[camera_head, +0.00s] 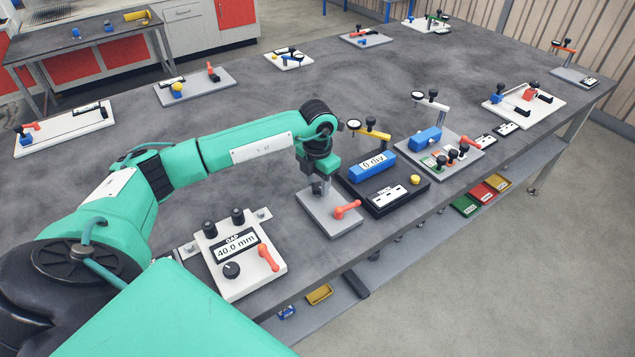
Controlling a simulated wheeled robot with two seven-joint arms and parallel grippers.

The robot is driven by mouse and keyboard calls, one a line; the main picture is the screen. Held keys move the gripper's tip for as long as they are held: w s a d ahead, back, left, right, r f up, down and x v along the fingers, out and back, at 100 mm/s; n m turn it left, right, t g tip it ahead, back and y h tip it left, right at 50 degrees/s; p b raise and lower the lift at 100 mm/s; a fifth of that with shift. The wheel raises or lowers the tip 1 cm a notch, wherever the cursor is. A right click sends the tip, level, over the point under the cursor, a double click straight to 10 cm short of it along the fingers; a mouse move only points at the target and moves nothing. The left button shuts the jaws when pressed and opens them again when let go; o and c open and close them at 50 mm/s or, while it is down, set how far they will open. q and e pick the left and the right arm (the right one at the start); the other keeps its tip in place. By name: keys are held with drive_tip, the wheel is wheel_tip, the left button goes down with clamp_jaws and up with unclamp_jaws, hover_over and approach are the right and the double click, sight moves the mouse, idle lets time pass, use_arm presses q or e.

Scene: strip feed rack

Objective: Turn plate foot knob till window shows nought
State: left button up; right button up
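My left gripper (319,188) points down over a grey plate (327,222) with an orange lever (347,209). Its fingers are small and dark here, and whatever is between or under them is hidden; I cannot tell if they hold a knob. Just right of it, a blue block (372,166) on a black base (398,203) carries a white window (374,163) that seems to read "0 div". A dial gauge on a yellow arm (371,132) stands behind the block. A yellow knob (415,179) sits on the base's right side. My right gripper is not in view.
A white panel (262,277) reading "GAP 40.0 mm", with black knobs and an orange lever, stands near the table's front edge. A grey plate (462,161) with a blue block and several small knobs lies to the right. The table's middle (260,95) is clear.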

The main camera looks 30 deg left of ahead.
use_arm(q)
drive_tip(key=shift+o, duration=1.3)
wheel_tip(320, 180, up, 8)
drive_tip(key=shift+r+b, duration=0.1)
drive_tip(key=shift+b, duration=0.9)
wheel_tip(320, 180, up, 4)
hover_over(318, 186)
drive_tip(key=shift+s+r+b, duration=0.15)
drive_tip(key=shift+r+b, duration=0.2)
drive_tip(key=shift+r, duration=0.4)
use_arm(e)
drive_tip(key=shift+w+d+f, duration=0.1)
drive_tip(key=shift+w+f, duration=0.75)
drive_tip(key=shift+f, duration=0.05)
use_arm(q)
drive_tip(key=shift+r, duration=0.1)
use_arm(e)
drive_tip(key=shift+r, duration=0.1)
